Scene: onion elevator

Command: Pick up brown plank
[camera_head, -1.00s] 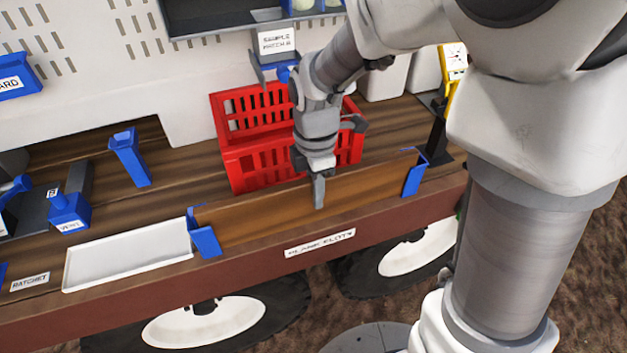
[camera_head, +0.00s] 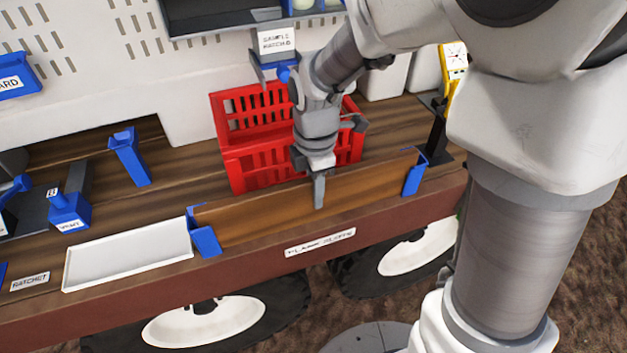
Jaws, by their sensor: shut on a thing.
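The brown plank (camera_head: 260,217) stands on its long edge near the front of the wooden cart bed. Its ends sit in two blue brackets, a left bracket (camera_head: 204,234) and a right bracket (camera_head: 413,176). My gripper (camera_head: 319,190) points down at the plank's middle and is shut on its upper edge. One finger shows on the near face; the other is hidden behind the plank.
A red crate (camera_head: 240,165) stands close behind the plank and my gripper. A white tray (camera_head: 130,255) lies left of the left bracket. Blue holders (camera_head: 130,157) stand further left. A yellow device (camera_head: 455,62) is at the back right.

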